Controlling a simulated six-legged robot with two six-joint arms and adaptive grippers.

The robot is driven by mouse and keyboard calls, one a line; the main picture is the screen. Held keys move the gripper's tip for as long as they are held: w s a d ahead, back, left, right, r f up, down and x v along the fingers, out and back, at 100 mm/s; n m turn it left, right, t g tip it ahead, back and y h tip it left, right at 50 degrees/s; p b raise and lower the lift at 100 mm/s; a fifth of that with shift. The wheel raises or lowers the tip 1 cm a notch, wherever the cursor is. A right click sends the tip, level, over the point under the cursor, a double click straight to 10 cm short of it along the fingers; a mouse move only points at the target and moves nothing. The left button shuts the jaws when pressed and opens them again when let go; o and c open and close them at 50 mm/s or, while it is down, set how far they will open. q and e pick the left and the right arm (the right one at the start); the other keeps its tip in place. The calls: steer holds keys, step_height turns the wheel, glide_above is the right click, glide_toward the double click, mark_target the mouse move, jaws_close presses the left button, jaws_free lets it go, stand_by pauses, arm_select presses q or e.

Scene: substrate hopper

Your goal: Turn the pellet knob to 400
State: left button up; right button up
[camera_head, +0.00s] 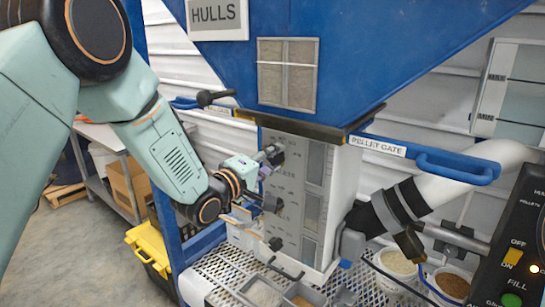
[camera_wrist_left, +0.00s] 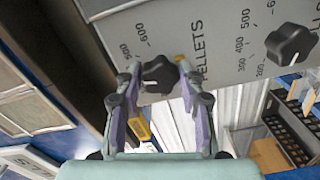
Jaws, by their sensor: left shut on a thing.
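The pellet knob (camera_wrist_left: 158,75) is black and lobed, on a grey panel (camera_wrist_left: 200,30) lettered PELLETS, with 500 and 600 readable beside it in the left wrist view. My left gripper (camera_wrist_left: 157,68) has a finger on either side of this knob and is shut on it. The other scale numbers are hidden, and I cannot tell where the knob points. In the head view my left gripper (camera_head: 268,160) is at the top of the panel's knob column, largely covering the knob. My right gripper is not in view.
A second black knob (camera_wrist_left: 290,44) sits close by, with its own scale. A lower knob (camera_head: 275,243) is below on the panel. A blue handle (camera_head: 455,167) and a white pipe (camera_head: 440,190) are at right. Small trays stand on the metal grate (camera_head: 225,272).

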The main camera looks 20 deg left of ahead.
arm_select(q)
steer(key=shift+n, duration=1.2)
steer(key=o, duration=1.2)
steer(key=shift+s+a, duration=0.1)
steer(key=shift+s, duration=0.05)
